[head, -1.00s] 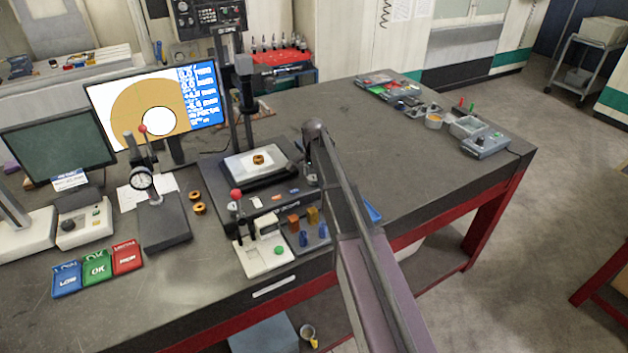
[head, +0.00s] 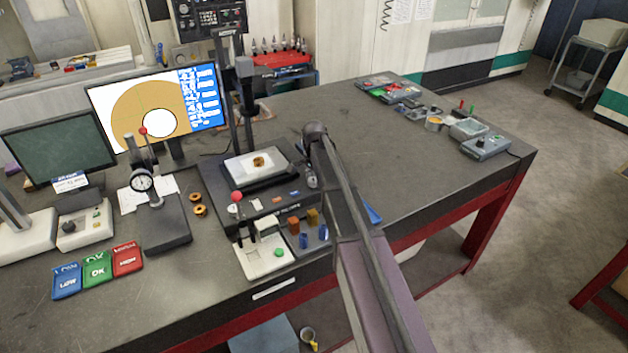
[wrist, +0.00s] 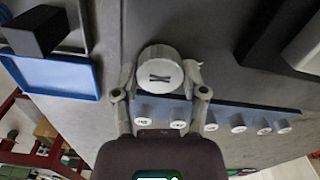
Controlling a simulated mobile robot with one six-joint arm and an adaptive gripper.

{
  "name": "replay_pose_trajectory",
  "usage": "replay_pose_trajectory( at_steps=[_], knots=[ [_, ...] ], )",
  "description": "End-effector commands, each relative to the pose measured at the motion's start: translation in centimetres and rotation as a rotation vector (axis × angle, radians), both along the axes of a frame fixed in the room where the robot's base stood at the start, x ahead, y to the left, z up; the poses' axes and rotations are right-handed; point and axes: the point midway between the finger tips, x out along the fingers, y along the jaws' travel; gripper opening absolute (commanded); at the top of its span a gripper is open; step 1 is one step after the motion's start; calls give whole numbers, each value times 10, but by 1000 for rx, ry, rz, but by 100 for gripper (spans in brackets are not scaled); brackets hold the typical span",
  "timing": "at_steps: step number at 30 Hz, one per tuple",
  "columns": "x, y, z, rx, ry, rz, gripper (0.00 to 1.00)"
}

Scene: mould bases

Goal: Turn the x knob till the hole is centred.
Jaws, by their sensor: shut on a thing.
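The x knob (wrist: 160,76) is a pale round knob marked X, at the top centre of the wrist view. My gripper (wrist: 161,88) is shut on it, one finger at each side. In the head view my gripper (head: 312,177) is at the right side of the measuring stage, and the knob cannot be made out there. A brass ring (head: 258,161) lies on the stage's white plate (head: 240,171). The monitor (head: 205,113) shows an orange disc with a white hole (head: 158,123). The hole sits low and right of the thin green cross lines.
A dial gauge stand (head: 168,225) and two loose brass rings (head: 198,204) are left of the stage. Red, green and blue bins (head: 97,268) lie at front left. A blue tray (wrist: 55,78) lies beside my gripper. The bench's middle right is clear.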

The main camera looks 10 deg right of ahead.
Motion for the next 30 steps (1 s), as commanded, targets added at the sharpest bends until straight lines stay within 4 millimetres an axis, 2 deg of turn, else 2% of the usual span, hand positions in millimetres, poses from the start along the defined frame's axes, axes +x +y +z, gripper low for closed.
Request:
replay_pose_trajectory(
  at_steps=[11, 30],
  knots=[
    [0, 2, 0, 2, 1, 235, 8],
    [1, 4, 0, 3, 0, 837, 8]
  ],
)
